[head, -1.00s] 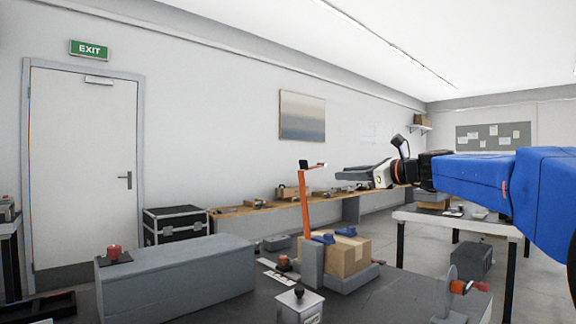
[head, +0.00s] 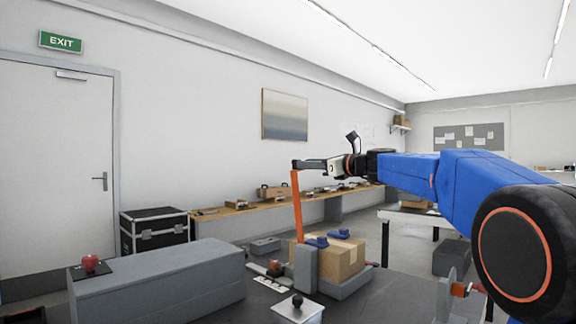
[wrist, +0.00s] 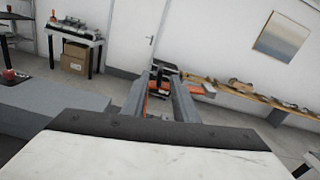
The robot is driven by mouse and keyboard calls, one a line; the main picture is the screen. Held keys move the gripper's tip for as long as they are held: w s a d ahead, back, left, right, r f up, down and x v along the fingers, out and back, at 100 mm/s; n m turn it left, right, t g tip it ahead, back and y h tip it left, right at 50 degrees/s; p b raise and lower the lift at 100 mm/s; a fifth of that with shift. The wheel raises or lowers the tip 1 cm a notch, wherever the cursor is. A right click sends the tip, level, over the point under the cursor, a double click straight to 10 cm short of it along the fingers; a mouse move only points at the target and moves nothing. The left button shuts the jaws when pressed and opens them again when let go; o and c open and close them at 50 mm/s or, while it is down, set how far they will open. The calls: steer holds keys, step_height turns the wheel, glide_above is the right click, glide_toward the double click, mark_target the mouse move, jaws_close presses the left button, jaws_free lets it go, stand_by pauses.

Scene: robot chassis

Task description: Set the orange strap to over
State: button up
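The orange strap (head: 298,208) stands nearly upright, rising from a grey post (head: 305,268) beside a cardboard box (head: 342,260). Orange shows beyond the fingers. I cannot tell whether either finger touches the strap.
The box sits in a grey holder with blue clamps (head: 317,241) on top. A metal box with a black knob (head: 297,301) is in front. The air above the box is clear.

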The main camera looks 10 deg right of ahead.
steer(key=x, duration=0.9)
steer(key=shift+w+a, duration=0.15)
steer(key=shift+w, duration=0.15)
jaws_close()
stand_by(1.1)
